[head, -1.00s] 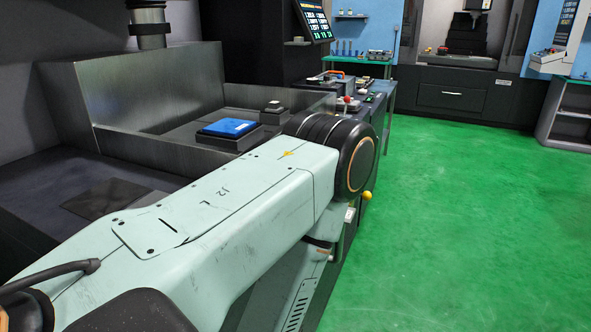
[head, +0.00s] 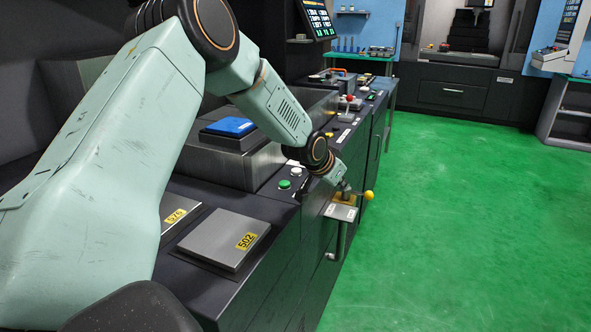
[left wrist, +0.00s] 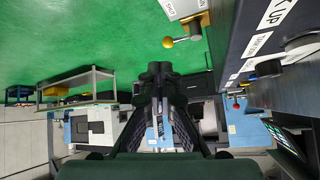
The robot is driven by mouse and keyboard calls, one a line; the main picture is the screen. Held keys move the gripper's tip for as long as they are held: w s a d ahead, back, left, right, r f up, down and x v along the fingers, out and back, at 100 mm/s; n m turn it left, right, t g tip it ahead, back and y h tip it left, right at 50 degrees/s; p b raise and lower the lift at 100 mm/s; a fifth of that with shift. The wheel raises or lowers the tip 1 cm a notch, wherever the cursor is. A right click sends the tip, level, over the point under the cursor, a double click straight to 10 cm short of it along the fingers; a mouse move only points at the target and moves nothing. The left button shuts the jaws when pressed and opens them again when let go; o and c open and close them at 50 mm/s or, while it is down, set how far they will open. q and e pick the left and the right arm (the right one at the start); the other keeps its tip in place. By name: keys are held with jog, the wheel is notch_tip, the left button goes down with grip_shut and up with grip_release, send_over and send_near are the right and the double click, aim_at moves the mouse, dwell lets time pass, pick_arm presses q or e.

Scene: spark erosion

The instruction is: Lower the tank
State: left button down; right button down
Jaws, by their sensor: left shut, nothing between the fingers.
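The grey metal tank (head: 215,165) surrounds a blue-topped block in the head view; my left arm hides its left part. My left gripper (head: 346,190) is at the front edge of the machine, close to a lever with a yellow ball (head: 369,196). In the left wrist view the gripper (left wrist: 160,70) is shut and empty. The yellow ball (left wrist: 168,42) shows just beyond and above the fingertips, by a plate marked "SHUT"; contact cannot be told. A label ending "K UP" (left wrist: 280,12) is on the dark panel at right. My right gripper is not in view.
A green button (head: 284,184) and a white button (head: 296,171) sit on the front ledge. A red-knobbed lever (head: 349,98) stands farther back. Flat metal plates, one marked 502 (head: 225,240), lie in front of the tank. The green floor at right is clear.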

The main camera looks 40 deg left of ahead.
pick_arm(q)
jog(key=a+r+m+g+y, duration=0.2)
jog(key=a+r, duration=0.9)
jog(key=a, duration=0.4)
jog(key=shift+r+m+y, duration=0.2)
jog(key=shift+m+y, duration=0.2)
jog(key=shift+a, duration=0.1)
